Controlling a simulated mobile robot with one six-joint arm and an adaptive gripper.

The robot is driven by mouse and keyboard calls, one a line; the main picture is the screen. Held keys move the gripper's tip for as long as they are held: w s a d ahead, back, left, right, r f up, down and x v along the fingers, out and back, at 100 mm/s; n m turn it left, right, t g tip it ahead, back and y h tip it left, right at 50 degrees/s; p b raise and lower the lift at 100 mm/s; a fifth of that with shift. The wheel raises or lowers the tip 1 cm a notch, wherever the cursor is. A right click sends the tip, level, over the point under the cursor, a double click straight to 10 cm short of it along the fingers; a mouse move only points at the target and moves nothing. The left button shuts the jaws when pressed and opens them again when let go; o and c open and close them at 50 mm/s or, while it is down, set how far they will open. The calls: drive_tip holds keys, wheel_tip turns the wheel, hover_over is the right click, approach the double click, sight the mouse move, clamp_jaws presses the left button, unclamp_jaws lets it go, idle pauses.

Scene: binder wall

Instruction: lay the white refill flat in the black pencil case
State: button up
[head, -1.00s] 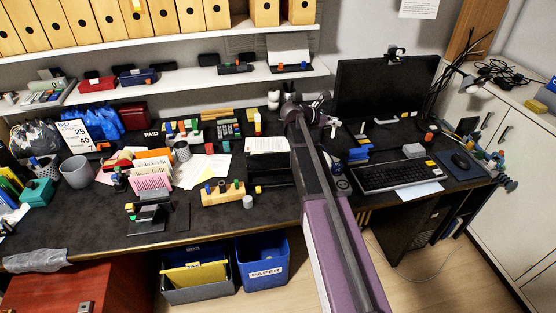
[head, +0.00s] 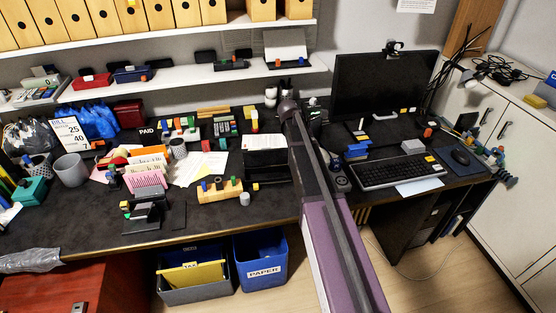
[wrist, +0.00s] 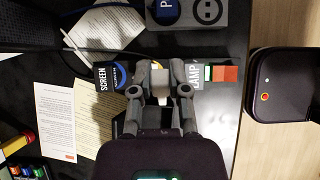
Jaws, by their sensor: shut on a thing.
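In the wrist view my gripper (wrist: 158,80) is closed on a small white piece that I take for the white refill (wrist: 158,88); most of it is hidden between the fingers. It is over the dark desk, between a block marked SCREEN and one marked LAMP. In the head view my own arm hides most of the gripper. A black case (head: 231,64) on the lower wall shelf, right of the blue and red cases, looks like the black pencil case. It is small here, and I cannot tell what is inside. My gripper is well away from it.
The lower shelf (head: 185,75) also holds a red case (head: 96,81) and a blue case (head: 134,75). The monitor (head: 382,85) and keyboard (head: 394,171) stand right of my arm. A pink file holder (head: 147,180) and small blocks crowd the desk.

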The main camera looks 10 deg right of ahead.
drive_tip(key=a+f+y+b, duration=0.1)
drive_tip(key=a+f+y, duration=0.1)
drive_tip(key=a+y, duration=0.2)
drive_tip(key=w+a+f+m+y+b, duration=0.1)
drive_tip(key=a+f+y, duration=0.1)
drive_tip(key=a, duration=0.3)
drive_tip(key=w+a+f+y+b, duration=0.1)
drive_tip(key=a+f+y+b, duration=0.1)
drive_tip(key=a+y, duration=0.3)
drive_tip(key=shift+f+y, duration=0.2)
drive_tip(key=shift+y, duration=0.1)
drive_tip(key=shift+f+b, duration=3.2)
drive_tip(key=shift+b, duration=0.1)
drive_tip(key=shift+r, duration=0.15)
drive_tip(key=shift+r+p, duration=2.9)
drive_tip(key=shift+p, duration=0.15)
